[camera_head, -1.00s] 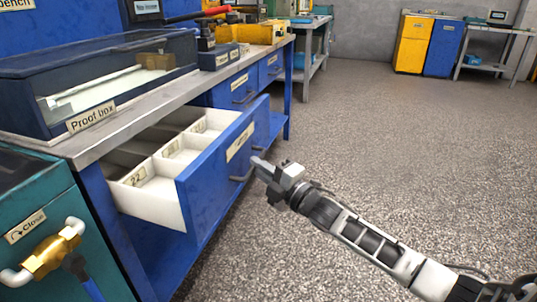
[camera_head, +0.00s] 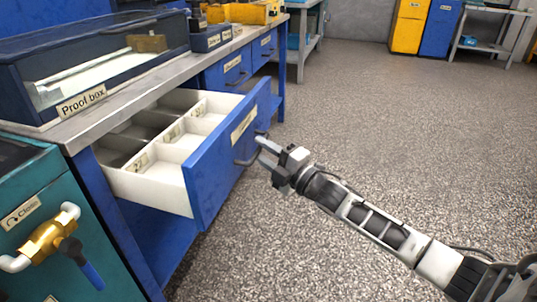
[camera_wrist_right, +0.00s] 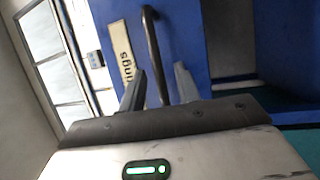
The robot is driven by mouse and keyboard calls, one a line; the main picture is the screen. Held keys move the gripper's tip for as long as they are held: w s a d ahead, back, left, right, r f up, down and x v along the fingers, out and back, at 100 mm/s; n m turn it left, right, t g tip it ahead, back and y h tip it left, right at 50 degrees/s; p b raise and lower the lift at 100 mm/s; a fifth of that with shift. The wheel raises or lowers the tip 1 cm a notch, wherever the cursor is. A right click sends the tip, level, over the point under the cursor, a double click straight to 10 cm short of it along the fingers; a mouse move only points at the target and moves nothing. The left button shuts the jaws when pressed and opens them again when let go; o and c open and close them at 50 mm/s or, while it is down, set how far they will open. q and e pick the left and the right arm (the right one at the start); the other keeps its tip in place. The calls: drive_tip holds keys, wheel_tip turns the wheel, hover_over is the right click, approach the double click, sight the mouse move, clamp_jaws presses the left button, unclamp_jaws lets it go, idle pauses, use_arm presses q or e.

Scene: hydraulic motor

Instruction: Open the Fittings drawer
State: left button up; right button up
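The Fittings drawer (camera_head: 208,178) is a blue-fronted drawer under the workbench, pulled well out. Its white inside shows several labelled compartments. Its front label (camera_wrist_right: 126,52) ends in "ings" in the right wrist view; the rest is cut off. The dark bar handle (camera_head: 247,160) stands on the drawer front and also shows in the right wrist view (camera_wrist_right: 151,40). My right gripper (camera_head: 263,150) is at the handle, fingers apart. In the right wrist view the gripper (camera_wrist_right: 160,88) has a finger on each side of the bar; contact cannot be told. My left gripper is not in view.
A glass-topped Proof box (camera_head: 100,65) stands on the bench above. A teal cabinet (camera_head: 75,200) with a brass valve (camera_head: 47,238) is at the near left. Two closed blue drawers (camera_head: 237,70) are farther along the bench. The grey floor (camera_head: 370,130) to the right is clear.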

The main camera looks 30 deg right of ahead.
use_arm(q)
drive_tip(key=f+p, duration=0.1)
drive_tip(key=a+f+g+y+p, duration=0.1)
drive_tip(key=p, duration=0.1)
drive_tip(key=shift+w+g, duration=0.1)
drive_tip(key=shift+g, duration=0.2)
use_arm(e)
drive_tip(key=v, duration=1.6)
drive_tip(key=shift+a, duration=0.1)
